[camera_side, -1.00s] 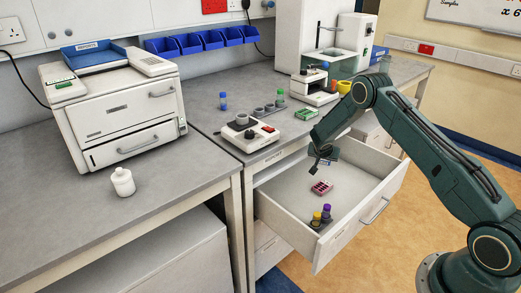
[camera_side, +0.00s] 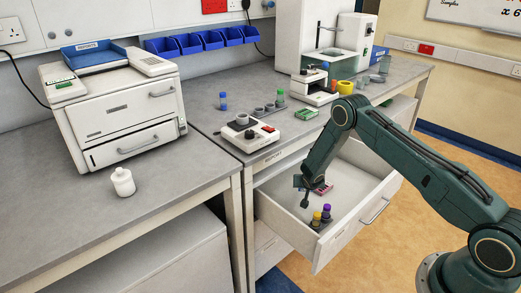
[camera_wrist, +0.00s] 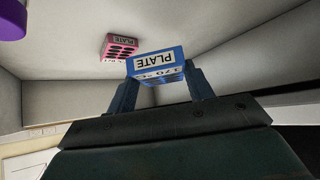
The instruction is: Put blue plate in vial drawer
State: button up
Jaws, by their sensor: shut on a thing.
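My gripper (camera_wrist: 160,88) is shut on the blue plate (camera_wrist: 153,64), whose white label reads PLATE in the wrist view. In the side view my gripper (camera_side: 306,192) is inside the outline of the open drawer (camera_side: 347,233), toward its left side. I cannot tell whether the plate touches the drawer floor.
In the drawer, a pink plate (camera_side: 323,188) lies close to my gripper; it also shows in the wrist view (camera_wrist: 119,46). A yellow-capped vial (camera_side: 316,219) and a purple-capped vial (camera_side: 326,212) stand in the near corner. The drawer's right part looks clear.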

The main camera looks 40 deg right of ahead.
jog(key=shift+f, duration=1.95)
jog(key=shift+f, duration=2.05)
jog(key=shift+f, duration=0.1)
jog(key=o, duration=1)
jog(key=shift+v, duration=3.8)
